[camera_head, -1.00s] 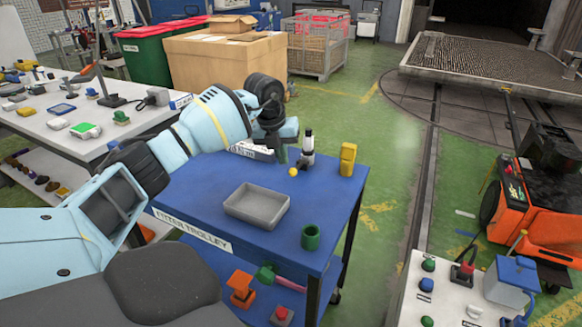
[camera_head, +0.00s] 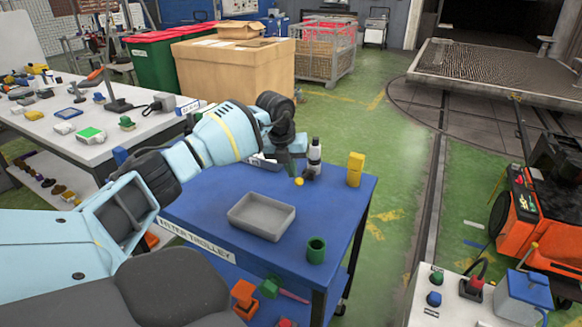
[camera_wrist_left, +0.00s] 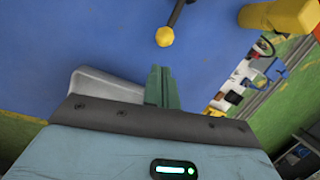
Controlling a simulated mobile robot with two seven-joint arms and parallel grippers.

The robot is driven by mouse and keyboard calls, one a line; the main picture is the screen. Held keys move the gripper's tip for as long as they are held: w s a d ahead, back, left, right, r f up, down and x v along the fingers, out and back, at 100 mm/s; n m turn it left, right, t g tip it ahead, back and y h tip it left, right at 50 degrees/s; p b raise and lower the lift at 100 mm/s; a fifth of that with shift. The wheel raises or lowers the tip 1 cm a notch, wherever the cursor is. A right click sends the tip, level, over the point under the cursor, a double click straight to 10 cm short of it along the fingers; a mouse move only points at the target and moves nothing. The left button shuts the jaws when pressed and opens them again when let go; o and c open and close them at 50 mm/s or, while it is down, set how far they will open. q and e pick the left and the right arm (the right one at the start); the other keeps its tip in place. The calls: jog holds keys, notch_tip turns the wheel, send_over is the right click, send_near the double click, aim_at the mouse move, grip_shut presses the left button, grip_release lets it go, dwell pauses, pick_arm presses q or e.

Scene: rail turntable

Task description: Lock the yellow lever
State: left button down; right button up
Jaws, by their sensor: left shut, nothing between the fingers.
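The yellow lever shows as a small yellow knob (camera_head: 299,181) beside a dark and white fitting (camera_head: 314,158) on the blue trolley. In the left wrist view the yellow knob (camera_wrist_left: 165,36) sits at the end of a dark rod that runs off the top edge. My left gripper (camera_head: 293,166) is just beyond the knob in the head view, over the trolley's far part. In the left wrist view its green fingertips (camera_wrist_left: 160,72) are together and empty, below the knob in the picture with a gap between. My right gripper is not in view.
The blue trolley (camera_head: 195,205) carries a grey tray (camera_head: 262,216), a green cup (camera_head: 316,250) and a yellow block (camera_head: 355,168) right of the lever. A white bench (camera_head: 75,130) stands left. A white panel with coloured buttons (camera_head: 440,310) is at lower right.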

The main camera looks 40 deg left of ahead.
aim_at(303, 178)
pick_arm(q)
jog(key=x, duration=0.6)
jog(key=shift+w+f, duration=0.1)
jog(key=shift+f, duration=0.3)
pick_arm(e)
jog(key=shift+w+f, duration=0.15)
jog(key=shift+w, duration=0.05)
pick_arm(q)
jog(key=shift+r, duration=0.1)
